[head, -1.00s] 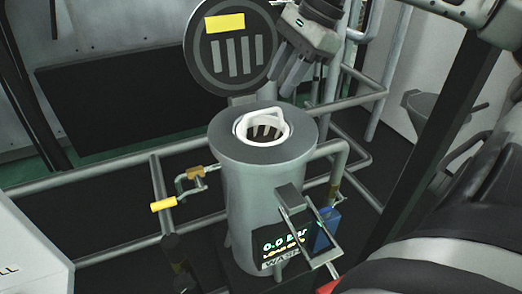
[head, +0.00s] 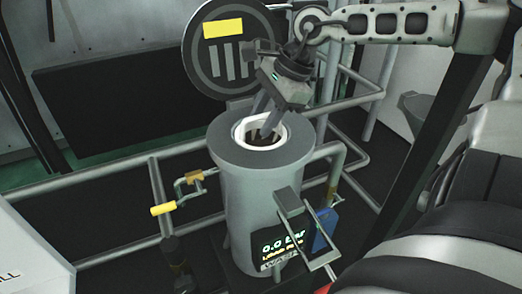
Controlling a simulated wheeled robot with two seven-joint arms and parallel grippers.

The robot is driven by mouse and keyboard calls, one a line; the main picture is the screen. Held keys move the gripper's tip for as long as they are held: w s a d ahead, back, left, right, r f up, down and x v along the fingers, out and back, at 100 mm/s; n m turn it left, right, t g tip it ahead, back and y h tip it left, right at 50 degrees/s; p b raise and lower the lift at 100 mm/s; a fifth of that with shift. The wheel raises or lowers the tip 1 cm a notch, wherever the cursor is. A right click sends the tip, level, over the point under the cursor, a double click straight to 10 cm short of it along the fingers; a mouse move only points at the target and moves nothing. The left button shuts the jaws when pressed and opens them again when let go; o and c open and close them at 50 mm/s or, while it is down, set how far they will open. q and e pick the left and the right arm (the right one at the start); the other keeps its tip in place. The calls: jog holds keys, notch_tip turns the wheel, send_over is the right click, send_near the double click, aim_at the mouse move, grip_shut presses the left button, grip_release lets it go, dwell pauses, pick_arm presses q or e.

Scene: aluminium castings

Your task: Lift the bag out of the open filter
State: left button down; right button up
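The filter (head: 255,200) is a grey upright cylinder with its top open. The bag (head: 240,132) sits inside; its white ring shows in the opening around a dark interior. My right gripper (head: 266,125) points down from above, its fingers over and partly into the opening. The fingers cover the white loop handle of the bag, so I cannot tell if they are closed on it. The round lid (head: 215,62), with a yellow label, stands swung up behind the filter. My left gripper is not in view.
A clamp-like metal bracket (head: 305,232) and a display (head: 283,243) reading 0.0 bar are on the filter's front. A yellow-handled valve (head: 163,209) and pipes stand at left. A grey funnel (head: 425,108) is at right. My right arm crosses the upper right.

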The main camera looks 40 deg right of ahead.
grip_shut()
jog(key=shift+r, duration=0.15)
